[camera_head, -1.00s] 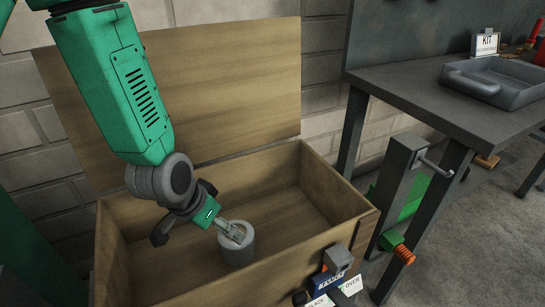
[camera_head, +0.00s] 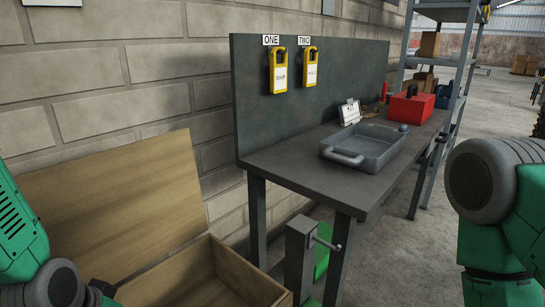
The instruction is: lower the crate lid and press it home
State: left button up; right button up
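The wooden crate (camera_head: 236,266) stands at the lower left, cut off by the bottom edge of the picture. Its lid (camera_head: 120,205) is raised and leans back near the block wall. My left arm is at the left edge, over the near left side of the crate; only a dark bit of its gripper shows by the bottom edge, and its fingers are out of sight. My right arm is at the right edge, in front of the floor; its gripper is outside the picture. The crate's inside is mostly out of view.
A dark workbench (camera_head: 285,163) stands right of the crate, holding a grey tray (camera_head: 372,147) and a red box (camera_head: 411,107). Two yellow tags (camera_head: 278,72) hang on its back panel. A grey post with a handle (camera_head: 298,262) stands between crate and bench. Shelving (camera_head: 470,50) is behind.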

aim_at(114, 212)
jog(key=k, duration=1)
